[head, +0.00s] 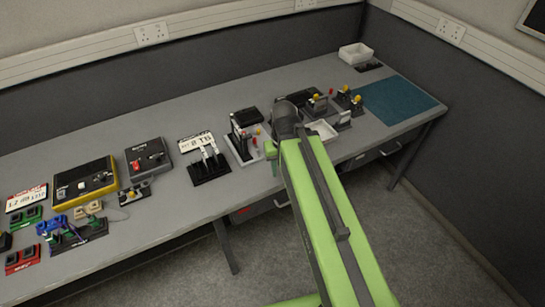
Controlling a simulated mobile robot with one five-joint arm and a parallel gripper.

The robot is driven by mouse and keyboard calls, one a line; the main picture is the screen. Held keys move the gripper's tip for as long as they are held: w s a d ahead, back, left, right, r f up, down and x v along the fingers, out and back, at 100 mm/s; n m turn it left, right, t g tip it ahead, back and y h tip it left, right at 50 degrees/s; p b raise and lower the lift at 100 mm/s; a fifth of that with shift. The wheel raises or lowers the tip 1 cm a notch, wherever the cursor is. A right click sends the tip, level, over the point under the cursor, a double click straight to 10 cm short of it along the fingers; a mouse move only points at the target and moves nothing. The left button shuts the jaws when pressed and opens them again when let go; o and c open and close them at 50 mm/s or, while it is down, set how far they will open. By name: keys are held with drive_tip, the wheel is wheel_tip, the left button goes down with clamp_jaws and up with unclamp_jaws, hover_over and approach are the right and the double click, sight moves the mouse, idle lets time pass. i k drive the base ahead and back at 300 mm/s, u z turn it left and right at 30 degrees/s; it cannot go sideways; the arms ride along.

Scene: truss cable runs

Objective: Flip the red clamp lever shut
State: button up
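A small red fixture (22,258) with dark upper parts lies near the front left edge of the bench. It looks like one of a group of coloured clamps, but its lever is too small to make out as open or shut. A green one (25,218), a blue one (48,226) and a tan one (88,210) lie close to it. My green arm reaches over the bench at centre right, well to the right of the red fixture. My gripper does not show; the arm's dark elbow joint and links hide that area.
Walls close in behind and right. Floor in front is clear.

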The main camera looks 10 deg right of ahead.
sight(254, 140)
drive_tip(key=z, duration=0.05)
drive_tip(key=k, duration=0.5)
drive_tip(key=u, duration=0.2)
drive_tip(key=i, duration=0.9)
drive_tip(key=u, duration=0.4)
drive_tip(key=k, duration=0.15)
drive_tip(key=u, duration=0.65)
drive_tip(key=i, duration=0.5)
drive_tip(key=u, duration=0.05)
